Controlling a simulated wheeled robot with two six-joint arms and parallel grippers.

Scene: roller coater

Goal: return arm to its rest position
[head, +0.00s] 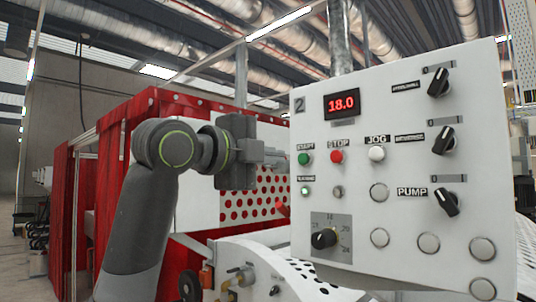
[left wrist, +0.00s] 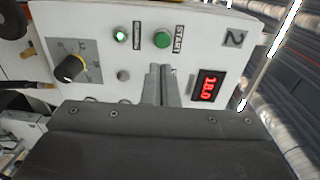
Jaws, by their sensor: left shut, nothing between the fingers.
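My left arm rises from the lower left in the head view. Its gripper (head: 277,161) points right, toward the white control panel (head: 345,190), with its tips near the panel's left edge; the exact gap cannot be told. In the left wrist view the two fingers of my left gripper (left wrist: 161,84) are together with nothing between them, in front of the panel (left wrist: 95,45). The panel shows a red 18.0 display (head: 341,104), a green START button (head: 305,158), a red STOP button (head: 337,156) and a black dial (head: 324,239). My right gripper is not in view.
Red curtains (head: 120,140) on a frame stand behind my arm. Ducts (head: 150,25) run along the ceiling. The floor at far left looks open.

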